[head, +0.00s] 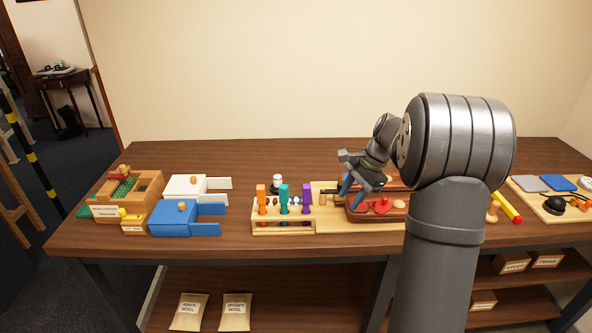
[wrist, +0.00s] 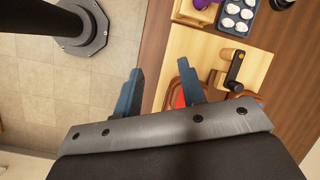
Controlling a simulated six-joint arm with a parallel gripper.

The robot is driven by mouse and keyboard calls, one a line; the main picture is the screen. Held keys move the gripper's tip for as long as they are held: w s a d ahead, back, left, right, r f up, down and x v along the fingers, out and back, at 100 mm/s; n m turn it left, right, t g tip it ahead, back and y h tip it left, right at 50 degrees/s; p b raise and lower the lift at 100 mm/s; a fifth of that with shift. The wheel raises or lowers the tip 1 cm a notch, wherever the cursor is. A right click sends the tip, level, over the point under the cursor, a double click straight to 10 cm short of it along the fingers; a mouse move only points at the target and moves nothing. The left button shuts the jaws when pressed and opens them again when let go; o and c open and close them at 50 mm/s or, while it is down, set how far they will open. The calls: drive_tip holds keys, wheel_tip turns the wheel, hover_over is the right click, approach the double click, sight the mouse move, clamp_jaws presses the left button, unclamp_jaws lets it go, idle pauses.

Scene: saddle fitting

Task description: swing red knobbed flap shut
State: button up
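A red piece with a knob-like top (head: 382,205) shows in the head view, in the front part of a red-brown tray (head: 362,215). It looks like the flap, but I cannot tell how far open it stands. My gripper (head: 358,190) is just above and left of it, over the tray's left side. In the wrist view my gripper (wrist: 160,73) has its two blue fingers well apart with nothing between them.
A dark-handled wooden piece (wrist: 233,70) stands on the pale board by the tray. A rack with coloured handles (head: 284,212) is left of it. Farther left are blue (head: 178,216) and white drawer boxes and a wooden box (head: 146,190). The table's back is mostly clear.

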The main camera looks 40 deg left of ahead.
drive_tip(key=s+a+r+n+t+h, duration=0.1)
drive_tip(key=s+a+r+n, duration=0.1)
drive_tip(key=a, duration=0.5)
drive_tip(key=s+a+r+n+t+h, duration=0.2)
drive_tip(key=s+a+r+n, duration=0.1)
drive_tip(key=s+a+n, duration=0.2)
drive_tip(key=shift+a+r+n, duration=0.2)
drive_tip(key=shift+a+n, duration=0.1)
drive_tip(key=shift+a, duration=0.6)
drive_tip(key=shift+s, duration=0.1)
